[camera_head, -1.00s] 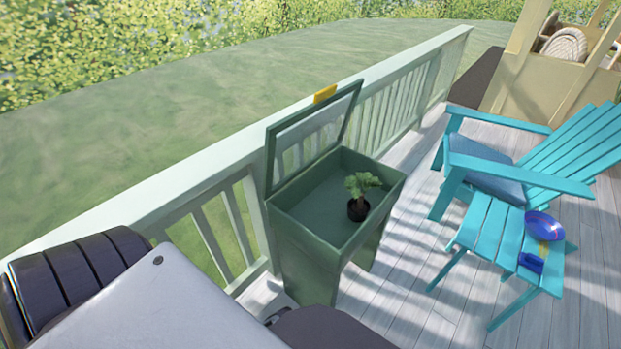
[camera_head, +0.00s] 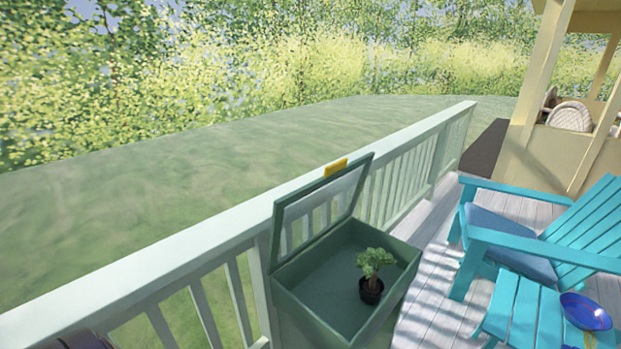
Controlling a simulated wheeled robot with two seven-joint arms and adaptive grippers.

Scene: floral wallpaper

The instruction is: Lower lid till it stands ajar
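A dark green open-topped box (camera_head: 345,333) stands on the deck against the railing, at the lower middle of the head view. Its hinged lid (camera_head: 281,238), a green frame around a clear pane, stands raised and wide open on the railing side. A yellow tab (camera_head: 336,168) sits on the lid's upper edge. A small plant in a black pot (camera_head: 371,290) stands inside the box, to the right. Neither gripper shows. A dark piece at the bottom left corner is probably part of my own body.
The pale railing (camera_head: 160,275) runs behind the box, with grass beyond. Bare deck (camera_head: 432,275) lies between box and chair.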

